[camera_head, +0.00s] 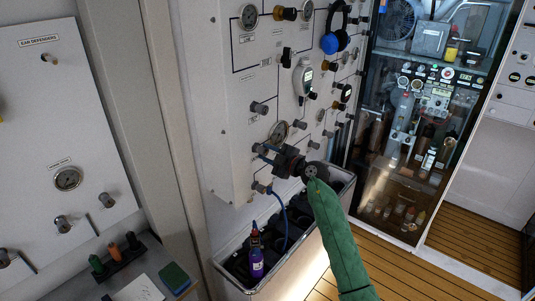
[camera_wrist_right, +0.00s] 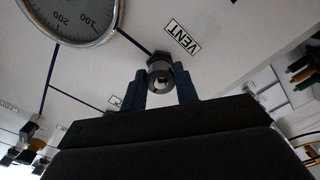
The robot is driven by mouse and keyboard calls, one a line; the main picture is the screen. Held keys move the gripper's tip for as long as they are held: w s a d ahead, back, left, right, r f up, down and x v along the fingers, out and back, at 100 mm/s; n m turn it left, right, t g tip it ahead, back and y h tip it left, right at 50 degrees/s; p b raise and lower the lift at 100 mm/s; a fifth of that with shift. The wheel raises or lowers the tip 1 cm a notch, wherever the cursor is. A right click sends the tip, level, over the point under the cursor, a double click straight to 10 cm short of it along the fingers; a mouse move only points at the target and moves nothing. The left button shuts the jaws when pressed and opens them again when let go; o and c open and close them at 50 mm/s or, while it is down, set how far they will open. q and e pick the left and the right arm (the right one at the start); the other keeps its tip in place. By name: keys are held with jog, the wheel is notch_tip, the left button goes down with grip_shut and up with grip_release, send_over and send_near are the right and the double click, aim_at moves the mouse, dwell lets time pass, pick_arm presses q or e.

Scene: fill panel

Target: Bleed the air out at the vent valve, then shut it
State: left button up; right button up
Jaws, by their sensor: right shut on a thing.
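The white fill panel (camera_head: 235,90) fills the middle of the head view. The vent valve knob (camera_wrist_right: 160,70), dark with a pale round centre, shows in the right wrist view beside the "VENT" label (camera_wrist_right: 182,37). My right gripper (camera_wrist_right: 163,82) is shut on this knob, one blue finger on each side. My left gripper is out of view.
Below the panel, an open bin (camera_head: 236,279) holds dark cylinders and a purple bottle (camera_head: 256,262). A blue hose (camera_head: 284,215) hangs from the panel into it. Other knobs (camera_head: 259,108) surround the gripper. A glass-fronted cabinet (camera_head: 388,185) stands at right; wooden floor (camera_head: 400,270) is clear.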

jog(key=shift+f+m, duration=0.1)
jog(key=shift+m, duration=0.7)
jog(key=o, duration=1)
jog(key=shift+d, duration=0.1)
